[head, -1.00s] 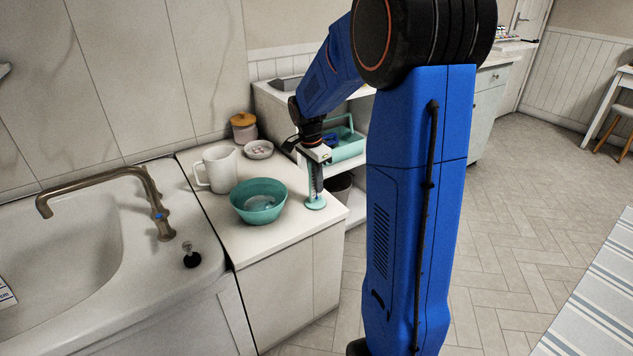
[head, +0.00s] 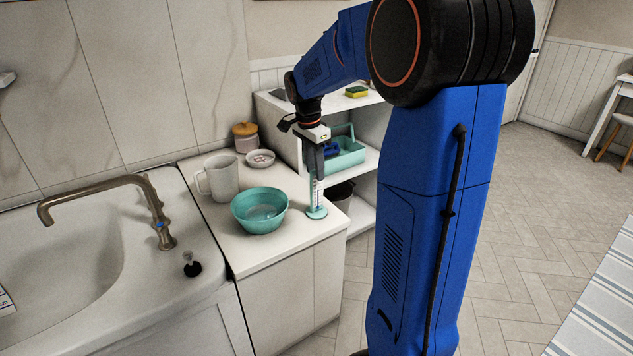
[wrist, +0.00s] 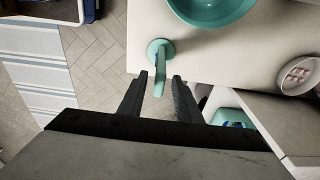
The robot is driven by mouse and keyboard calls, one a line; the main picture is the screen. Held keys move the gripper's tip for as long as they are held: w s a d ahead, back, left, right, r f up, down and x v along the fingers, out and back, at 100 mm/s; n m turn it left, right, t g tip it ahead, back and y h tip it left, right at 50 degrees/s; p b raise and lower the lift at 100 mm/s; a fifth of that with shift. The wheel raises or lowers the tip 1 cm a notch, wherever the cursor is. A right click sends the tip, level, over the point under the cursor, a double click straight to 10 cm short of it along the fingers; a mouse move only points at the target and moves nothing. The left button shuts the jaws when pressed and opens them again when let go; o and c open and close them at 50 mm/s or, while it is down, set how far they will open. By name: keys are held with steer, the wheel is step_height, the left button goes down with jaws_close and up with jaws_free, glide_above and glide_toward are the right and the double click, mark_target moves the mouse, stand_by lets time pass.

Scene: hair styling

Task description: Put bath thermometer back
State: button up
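The bath thermometer (head: 316,195) stands upright on its round teal base, near the front right corner of the white counter (head: 285,240). It has a pale scale on its stem. My gripper (head: 316,172) points down just above its top in the head view. In the wrist view, my gripper (wrist: 160,76) has its two dark fingers apart, with a gap on each side of the thermometer's teal stem (wrist: 162,66). The fingers look clear of it. The thermometer's base rests on the counter.
A teal bowl (head: 259,210) stands close left of the thermometer. A pitcher (head: 220,178), a small dish (head: 260,159) and a lidded jar (head: 245,137) are behind it. A shelf with a teal caddy (head: 346,155) is at the back right. The sink (head: 90,250) is left.

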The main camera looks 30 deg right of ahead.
steer(key=r, duration=0.3)
steer(key=shift+a+r, duration=0.1)
steer(key=shift+a, duration=0.15)
steer(key=s+a+r+n+t, duration=0.1)
steer(key=s+a+n, duration=0.35)
steer(key=s, duration=0.35)
steer(key=s+a+r+n+t, duration=0.1)
steer(key=s+a+r+n, duration=0.1)
steer(key=s+a+n, duration=0.45)
steer(key=s+a+f+n+t, duration=0.1)
steer(key=s+a+f+n, duration=0.1)
steer(key=s, duration=0.6)
steer(key=s+a+f+n+t+y, duration=0.1)
steer(key=s+f+n, duration=0.3)
steer(key=s, duration=0.3)
steer(key=shift+s+a+n+t, duration=0.3)
steer(key=shift+s+a+t, duration=0.05)
steer(key=shift+t, duration=0.05)
steer(key=shift+r, duration=0.1)
